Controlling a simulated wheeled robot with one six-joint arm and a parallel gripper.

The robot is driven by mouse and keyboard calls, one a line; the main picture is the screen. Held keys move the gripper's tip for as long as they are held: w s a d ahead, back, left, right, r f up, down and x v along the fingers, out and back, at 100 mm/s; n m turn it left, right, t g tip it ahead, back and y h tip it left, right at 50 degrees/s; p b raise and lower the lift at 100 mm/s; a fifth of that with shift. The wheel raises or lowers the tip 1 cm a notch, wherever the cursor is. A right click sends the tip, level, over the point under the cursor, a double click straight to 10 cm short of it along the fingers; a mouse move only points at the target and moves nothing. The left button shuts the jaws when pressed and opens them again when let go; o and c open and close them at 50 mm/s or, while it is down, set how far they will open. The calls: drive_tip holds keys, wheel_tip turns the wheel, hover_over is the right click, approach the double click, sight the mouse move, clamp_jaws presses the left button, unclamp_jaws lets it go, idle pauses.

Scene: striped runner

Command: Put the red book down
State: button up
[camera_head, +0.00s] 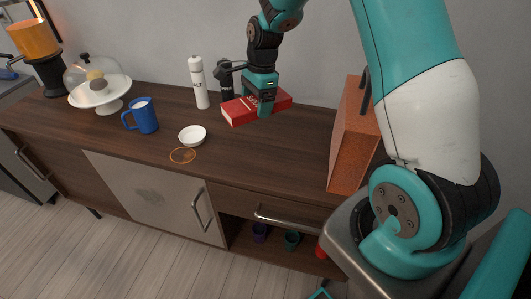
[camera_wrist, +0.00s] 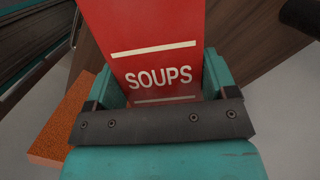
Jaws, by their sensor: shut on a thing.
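The red book (camera_head: 242,109) is in the head view near the back of the wooden sideboard (camera_head: 285,150). In the wrist view the red book (camera_wrist: 145,35) shows its cover or spine with the word "SOUPS" and pale lines. My gripper (camera_head: 264,108) is shut on the book, with one teal finger on each side of it. The fingertips are partly hidden by the book in the wrist view. I cannot tell for sure whether the book touches the sideboard top or hangs just above it.
An orange box (camera_head: 352,140) stands right. Sideboard between book and box is clear.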

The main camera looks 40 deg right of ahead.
sight(263, 144)
drive_tip(key=d+r+m+b, duration=0.1)
drive_tip(key=m, duration=0.2)
drive_tip(key=w+d+r+m+b, duration=0.1)
drive_tip(key=m, duration=0.2)
drive_tip(key=d+r+m+t, duration=0.1)
drive_tip(key=r+m, duration=0.1)
drive_tip(key=shift+w+d+m+h+b, duration=0.25)
drive_tip(key=shift+d+m+h+b, duration=0.05)
drive_tip(key=shift+d+m+b, duration=0.1)
drive_tip(key=shift+f, duration=0.3)
wheel_tip(263, 144, down, 19)
drive_tip(key=shift+r+p, duration=0.1)
drive_tip(key=shift+p, duration=1.1)
